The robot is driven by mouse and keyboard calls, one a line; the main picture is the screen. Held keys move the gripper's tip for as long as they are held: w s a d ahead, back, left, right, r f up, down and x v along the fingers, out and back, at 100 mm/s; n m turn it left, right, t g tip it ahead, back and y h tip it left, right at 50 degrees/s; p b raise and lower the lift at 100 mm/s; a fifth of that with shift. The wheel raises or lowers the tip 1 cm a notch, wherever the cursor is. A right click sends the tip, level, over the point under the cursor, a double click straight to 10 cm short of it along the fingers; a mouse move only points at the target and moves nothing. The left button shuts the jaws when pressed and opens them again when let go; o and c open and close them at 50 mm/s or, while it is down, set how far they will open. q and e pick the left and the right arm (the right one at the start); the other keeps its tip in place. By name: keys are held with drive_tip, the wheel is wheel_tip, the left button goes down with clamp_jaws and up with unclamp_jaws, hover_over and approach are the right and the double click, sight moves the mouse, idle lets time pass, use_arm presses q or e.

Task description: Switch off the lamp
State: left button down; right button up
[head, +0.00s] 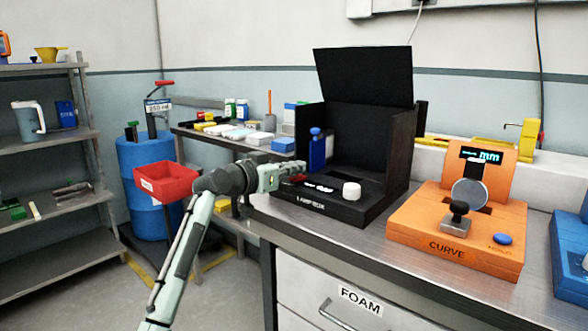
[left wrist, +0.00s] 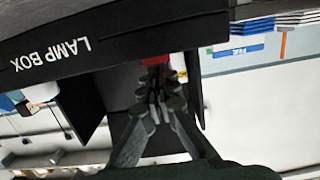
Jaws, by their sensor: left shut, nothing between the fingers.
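The black lamp box (head: 335,212) stands on the metal bench with its tall dark hood raised behind. Its front panel carries a white knob (head: 352,191), a small lit display (head: 319,187) and a red part (head: 298,178) at the left, partly hidden by my gripper. My left gripper (head: 300,166) is shut and empty, just above the panel's left end. In the left wrist view the box appears upside down; the red part (left wrist: 155,61) lies just beyond the fingertips (left wrist: 156,98). I cannot tell whether they touch it. My right gripper is out of view.
An orange CURVE device (head: 455,235) stands right of the box, with a blue device (head: 570,250) at the edge. A red bin (head: 165,182) and blue barrel (head: 150,217) stand left.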

use_arm(q)
drive_tip(key=r, duration=0.1)
drive_tip(key=r+p, duration=0.1)
drive_tip(key=shift+w+d+r, duration=0.1)
drive_tip(key=shift+d+r, duration=0.1)
drive_tip(key=shift+r, duration=0.2)
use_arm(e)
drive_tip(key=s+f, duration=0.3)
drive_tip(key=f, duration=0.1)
use_arm(q)
drive_tip(key=r+b+v, duration=0.1)
drive_tip(key=r+v, duration=0.1)
drive_tip(key=v, duration=0.7)
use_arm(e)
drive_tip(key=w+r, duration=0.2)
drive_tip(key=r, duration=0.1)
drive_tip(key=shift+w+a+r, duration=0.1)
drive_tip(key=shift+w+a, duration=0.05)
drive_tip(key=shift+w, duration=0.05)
use_arm(q)
drive_tip(key=shift+a+r, duration=0.1)
